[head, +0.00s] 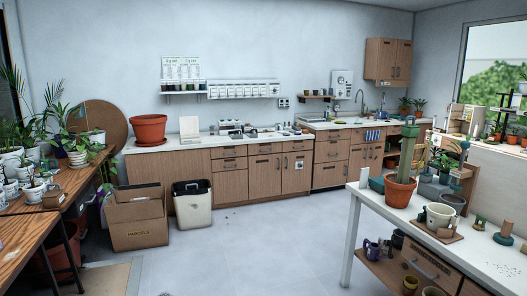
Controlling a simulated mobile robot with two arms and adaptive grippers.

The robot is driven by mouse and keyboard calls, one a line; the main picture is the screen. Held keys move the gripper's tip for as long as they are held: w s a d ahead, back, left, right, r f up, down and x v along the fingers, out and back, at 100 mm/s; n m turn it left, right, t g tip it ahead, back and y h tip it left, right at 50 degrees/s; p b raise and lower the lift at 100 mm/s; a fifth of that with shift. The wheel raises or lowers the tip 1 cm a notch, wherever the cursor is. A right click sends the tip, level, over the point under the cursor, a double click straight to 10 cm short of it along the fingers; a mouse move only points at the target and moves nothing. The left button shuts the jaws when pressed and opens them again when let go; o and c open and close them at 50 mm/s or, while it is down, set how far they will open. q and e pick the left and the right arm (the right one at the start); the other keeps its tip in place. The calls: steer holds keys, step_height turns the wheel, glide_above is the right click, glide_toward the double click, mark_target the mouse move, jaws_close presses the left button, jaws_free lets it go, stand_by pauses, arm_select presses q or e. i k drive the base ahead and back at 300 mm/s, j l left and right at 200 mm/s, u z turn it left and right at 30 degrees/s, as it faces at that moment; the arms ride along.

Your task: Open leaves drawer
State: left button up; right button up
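A long run of wooden base cabinets stands along the back wall. Its closed drawers include a stacked pair (229,163) left of the middle, a drawer (265,149) above a cabinet door, and a stack (331,155) further right. A wooden drawer (428,263) with a dark handle is under the white table at the right, and it looks closed. Small labels on the fronts are too small to read, so I cannot tell which is the leaves drawer. Neither of my grippers is in view.
A cardboard box (137,218) and a white bin (192,207) stand before the left cabinets. A wooden table (73,186) with potted plants is at left. The white table (480,253) with pots is at right. The grey floor (265,250) between is clear.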

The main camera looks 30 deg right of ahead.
mark_target(259, 149)
steer(key=i+l+z, duration=0.55)
steer(key=i, duration=0.55)
steer(key=i+l+z, duration=0.3)
steer(key=i, duration=0.25)
steer(key=i+z, duration=0.3)
steer(key=i, duration=2.4)
